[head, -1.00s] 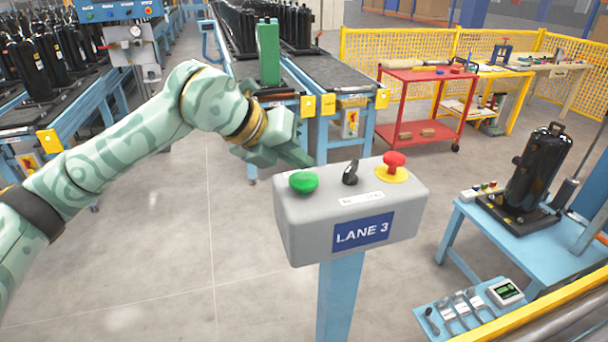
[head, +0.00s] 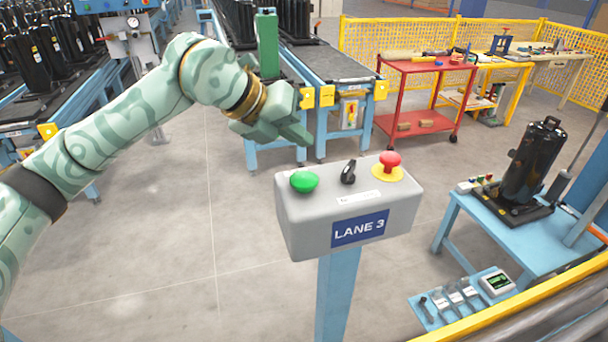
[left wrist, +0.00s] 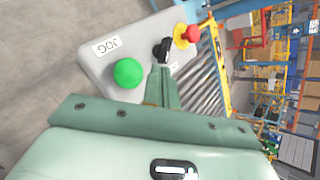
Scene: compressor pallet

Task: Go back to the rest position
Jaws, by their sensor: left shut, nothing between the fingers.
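My left gripper (head: 300,132) is shut and empty in the head view. It is in the air just above and behind the grey LANE 3 control box (head: 345,212), apart from it. The box carries a green button (head: 304,181), a black selector switch (head: 348,172) and a red mushroom button (head: 390,161) on a yellow disc. In the left wrist view the closed fingers (left wrist: 162,82) show in front of the box, with the green button (left wrist: 128,73) and the red button (left wrist: 188,34) beyond. My right gripper is not in view.
Conveyors (head: 330,65) with black compressors stand behind. A red cart (head: 420,95) is at the back right, before a yellow mesh fence (head: 390,38). A blue table (head: 500,235) with a black compressor (head: 533,165) stands at the right. The floor at left is clear.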

